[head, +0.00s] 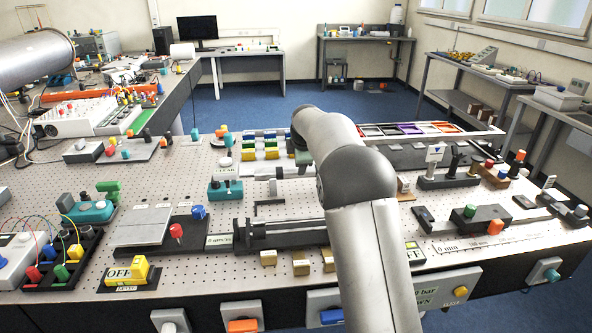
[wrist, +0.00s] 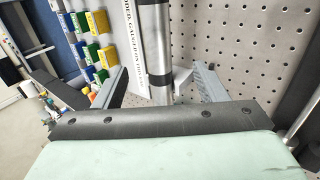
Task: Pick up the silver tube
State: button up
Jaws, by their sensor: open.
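The silver tube (wrist: 155,40) shows in the wrist view as a shiny cylinder with dark bands, running from the top edge down toward my gripper. My gripper (wrist: 160,72) is open, with one finger to the left of the tube and one to the right. The near end of the tube lies between the fingers in the picture. A gap shows on each side, so neither finger appears to touch it. How deep the tube sits between the fingers is hard to tell. In the head view my arm hides most of the gripper, and I cannot make out the tube surely.
A white label strip (wrist: 131,40) lies left of the tube, beside yellow, blue and green blocks (wrist: 92,52). A perforated board (wrist: 245,50) is to the right. In the head view a dark rail fixture (head: 285,232) and a partitioned tray (head: 450,128) flank my arm.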

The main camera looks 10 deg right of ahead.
jog(key=shift+p+x, duration=1.7)
jog(key=shift+x, duration=3.4)
jog(key=shift+w+r, duration=0.1)
jog(key=shift+r, duration=0.05)
jog(key=c, duration=1.2)
grip_shut()
jog(key=shift+r, duration=0.15)
